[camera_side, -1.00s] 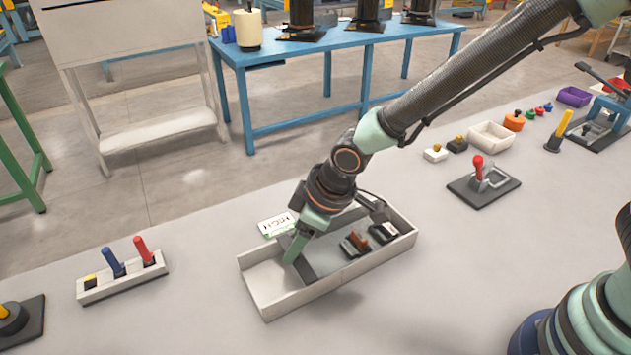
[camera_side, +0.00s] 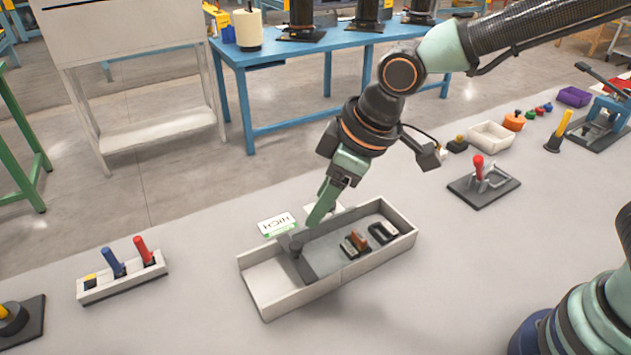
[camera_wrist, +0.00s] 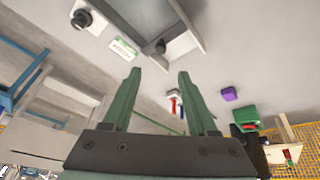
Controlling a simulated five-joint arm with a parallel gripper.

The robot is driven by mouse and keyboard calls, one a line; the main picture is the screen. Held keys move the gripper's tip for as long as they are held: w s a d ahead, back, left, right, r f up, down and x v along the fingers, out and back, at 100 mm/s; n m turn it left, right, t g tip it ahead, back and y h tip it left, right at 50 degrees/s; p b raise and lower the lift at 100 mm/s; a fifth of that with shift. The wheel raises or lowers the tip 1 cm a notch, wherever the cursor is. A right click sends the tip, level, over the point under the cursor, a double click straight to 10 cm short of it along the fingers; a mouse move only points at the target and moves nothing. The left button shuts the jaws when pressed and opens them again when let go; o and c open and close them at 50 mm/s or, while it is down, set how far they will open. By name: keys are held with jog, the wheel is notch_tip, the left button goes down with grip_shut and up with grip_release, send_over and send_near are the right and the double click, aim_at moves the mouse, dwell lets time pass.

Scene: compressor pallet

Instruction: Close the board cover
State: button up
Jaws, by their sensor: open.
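A white open-topped tray (camera_side: 267,310) stands on the table. A dark grey flat plate (camera_side: 325,255) lies in its middle and right part and looks like the board cover. A dark round knob (camera_side: 296,244) stands at the plate's left end; the tray's left part is bare and light. The knob also shows in the wrist view (camera_wrist: 160,46), beyond my fingertips. My gripper (camera_side: 314,222) is above the tray's back edge, up and right of the knob, apart from it. In the wrist view its two green fingers (camera_wrist: 158,75) are spread with nothing between them.
Brown and black parts (camera_side: 354,243) sit in the tray's right half. A white and green label card (camera_side: 277,224) lies behind the tray. A rack with red and blue handles (camera_side: 122,277) stands left. A red-handled clamp (camera_side: 482,180) stands right. The table in front is clear.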

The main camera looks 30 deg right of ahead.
jog(key=shift+s+r, duration=0.1)
jog(key=shift+r, duration=0.15)
jog(key=m+g+h, duration=0.3)
jog(key=m+g, duration=0.1)
jog(key=m, duration=1.4)
send_near(295, 244)
jog(key=f, duration=0.8)
jog(key=shift+s+d+f, duration=0.15)
jog(key=shift+s+f, duration=0.05)
jog(key=shift+f, duration=0.1)
grip_shut()
